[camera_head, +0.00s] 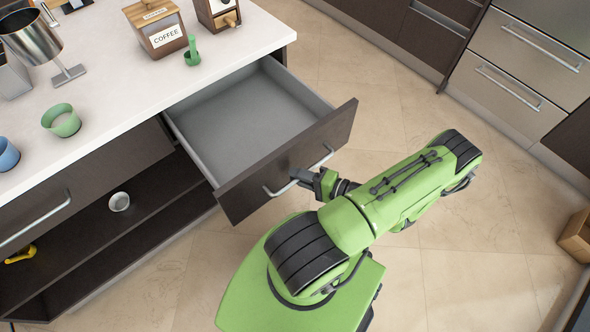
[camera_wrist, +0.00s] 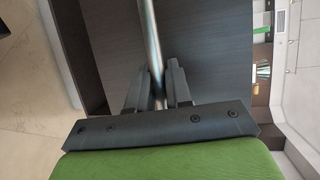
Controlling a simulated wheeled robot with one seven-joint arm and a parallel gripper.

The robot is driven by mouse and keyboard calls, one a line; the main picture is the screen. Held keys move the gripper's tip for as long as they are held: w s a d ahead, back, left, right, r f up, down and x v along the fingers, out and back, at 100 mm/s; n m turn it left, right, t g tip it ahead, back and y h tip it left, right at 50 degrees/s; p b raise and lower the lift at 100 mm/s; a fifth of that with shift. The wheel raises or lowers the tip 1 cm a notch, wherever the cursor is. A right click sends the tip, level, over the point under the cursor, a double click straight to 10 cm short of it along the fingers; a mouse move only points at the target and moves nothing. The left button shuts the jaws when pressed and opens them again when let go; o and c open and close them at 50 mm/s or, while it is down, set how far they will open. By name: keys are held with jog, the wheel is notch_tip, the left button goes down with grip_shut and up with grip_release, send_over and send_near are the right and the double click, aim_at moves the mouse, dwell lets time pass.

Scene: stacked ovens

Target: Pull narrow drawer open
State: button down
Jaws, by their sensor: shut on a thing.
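The narrow drawer (camera_head: 285,165) has a dark front and a grey inside. In the head view it stands pulled well out from under the white counter, and its inside looks empty. Its metal bar handle (camera_head: 318,165) runs across the front; in the wrist view the handle (camera_wrist: 151,45) stands out from the dark drawer front (camera_wrist: 205,50). My gripper (camera_head: 300,177) is at the handle's middle on the outer side of the front. In the wrist view my gripper (camera_wrist: 158,80) has its two fingers on either side of the bar, shut on it.
The white countertop (camera_head: 120,85) holds a coffee box (camera_head: 160,30), a grinder (camera_head: 218,12), cups and a metal vessel. A second drawer (camera_head: 85,190) and an open shelf with a white bowl (camera_head: 119,201) are at left. Tiled floor (camera_head: 380,90) is free beyond the drawer.

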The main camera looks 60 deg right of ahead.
jog(key=c, duration=1.4)
grip_release()
jog(key=shift+s, duration=0.1)
jog(key=v, duration=1.5)
jog(key=shift+s+p, duration=0.3)
jog(key=shift+p, duration=0.1)
jog(key=shift+w, duration=0.1)
